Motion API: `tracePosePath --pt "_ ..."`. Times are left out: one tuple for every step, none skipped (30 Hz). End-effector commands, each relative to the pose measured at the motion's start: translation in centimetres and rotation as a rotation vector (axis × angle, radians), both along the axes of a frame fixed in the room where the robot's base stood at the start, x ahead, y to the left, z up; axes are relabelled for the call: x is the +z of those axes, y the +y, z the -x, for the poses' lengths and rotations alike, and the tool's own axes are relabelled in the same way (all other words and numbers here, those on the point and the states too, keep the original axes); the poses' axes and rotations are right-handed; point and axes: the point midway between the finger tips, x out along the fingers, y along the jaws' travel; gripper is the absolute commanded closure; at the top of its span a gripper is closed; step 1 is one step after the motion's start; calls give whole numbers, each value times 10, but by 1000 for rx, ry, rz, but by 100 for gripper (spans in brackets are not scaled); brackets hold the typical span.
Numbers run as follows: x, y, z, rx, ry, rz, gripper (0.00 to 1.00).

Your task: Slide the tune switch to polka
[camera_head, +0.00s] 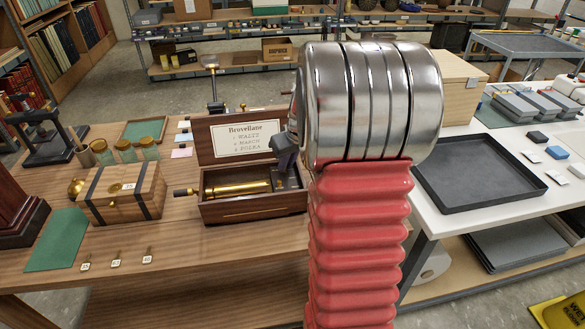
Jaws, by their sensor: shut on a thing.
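The music box (253,208) is a dark wooden case standing open on the wooden table. A brass cylinder (237,187) lies inside it, and a crank (186,192) sticks out on its left. The card (245,139) in the raised lid reads Brovellane, with waltz, march and polka as lines 1 to 3. My gripper (287,172) reaches down into the right end of the box and is shut on a small part there, apparently the tune switch. The switch itself is hidden by the gripper, so its position cannot be read. My arm covers the area just right of the box.
A banded wooden chest (122,193) and glass jars (147,149) stand left of the box. Small tagged keys (116,259) lie near the front edge. A black tray (478,172) sits on the white table at right. The tabletop in front of the box is clear.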

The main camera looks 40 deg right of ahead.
Motion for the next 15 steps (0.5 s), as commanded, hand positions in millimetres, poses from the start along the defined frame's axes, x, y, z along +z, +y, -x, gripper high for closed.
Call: tracePosePath --pt "1 2 -6 8 -3 0 100" --pt "1 3 -8 10 -3 0 100" --pt "1 3 -9 12 -3 0 100" --pt "1 4 -10 13 -3 0 100" --pt "1 4 -11 14 -4 1 100" --pt "1 4 -11 15 -5 1 100" --pt "1 4 -12 14 -5 2 100" --pt "1 4 -12 14 -6 2 100" --pt "1 4 -12 14 -6 2 100" --pt "1 4 -12 14 -7 4 100" --pt "2 4 -13 15 -7 4 100" --pt "2 4 -13 15 -8 4 100" --pt "2 4 -13 15 -8 5 100" --pt "2 4 -13 15 -8 5 88" --pt "2 4 -13 16 -8 6 85"
